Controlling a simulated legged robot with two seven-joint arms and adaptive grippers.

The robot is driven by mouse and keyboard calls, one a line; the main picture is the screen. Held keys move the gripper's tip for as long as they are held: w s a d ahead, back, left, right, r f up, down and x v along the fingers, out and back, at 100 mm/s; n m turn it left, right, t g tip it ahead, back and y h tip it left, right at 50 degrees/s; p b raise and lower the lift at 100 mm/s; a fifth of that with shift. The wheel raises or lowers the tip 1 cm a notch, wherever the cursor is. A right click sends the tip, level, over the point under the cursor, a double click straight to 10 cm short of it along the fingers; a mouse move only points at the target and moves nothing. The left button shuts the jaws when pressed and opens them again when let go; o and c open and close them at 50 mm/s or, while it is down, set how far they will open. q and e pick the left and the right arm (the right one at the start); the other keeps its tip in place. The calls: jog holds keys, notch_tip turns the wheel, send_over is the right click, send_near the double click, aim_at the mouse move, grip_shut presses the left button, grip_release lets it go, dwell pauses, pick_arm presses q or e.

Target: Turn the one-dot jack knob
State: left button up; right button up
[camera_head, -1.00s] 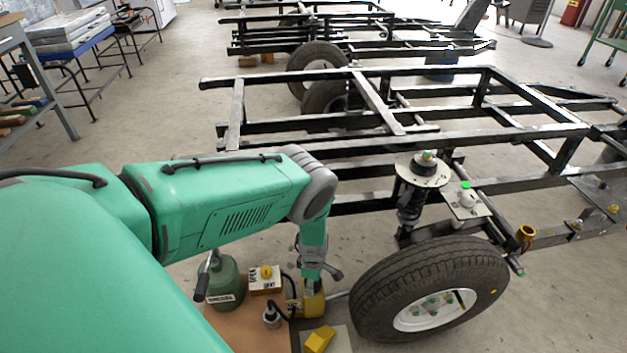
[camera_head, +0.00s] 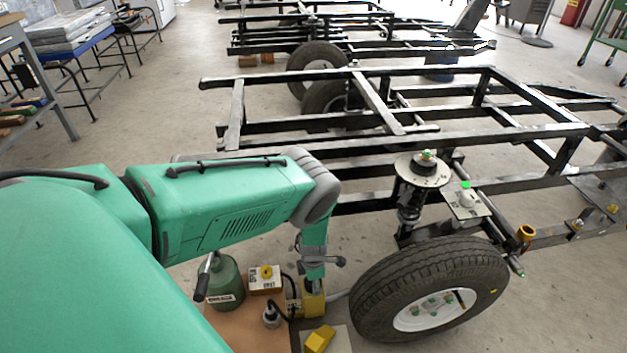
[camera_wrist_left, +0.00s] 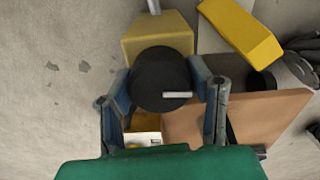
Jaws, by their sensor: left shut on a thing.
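In the left wrist view a round black knob (camera_wrist_left: 160,78) with a short white bar mark sits between the two fingers of my left gripper (camera_wrist_left: 165,92). The fingers are shut on its sides. A yellow jack body (camera_wrist_left: 160,36) shows just beyond the knob. In the head view my left gripper (camera_head: 313,280) points down over the yellow jack (camera_head: 313,302), beside the tire, and hides the knob. I cannot make out any dot on the knob. My right gripper is not in view.
A large tire (camera_head: 432,290) stands close right of the jack. A box with a yellow knob (camera_head: 266,271) and a green canister (camera_head: 225,283) stand to the left. A yellow block (camera_head: 320,339) lies in front. The black frame (camera_head: 390,140) spans behind.

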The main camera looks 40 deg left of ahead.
pick_arm(q)
jog(key=shift+w, duration=0.2)
jog(key=o, duration=1.2)
jog(key=shift+c, duration=0.2)
jog(key=shift+s, duration=0.1)
jog(key=shift+r, duration=0.1)
notch_tip(320, 180, up, 12)
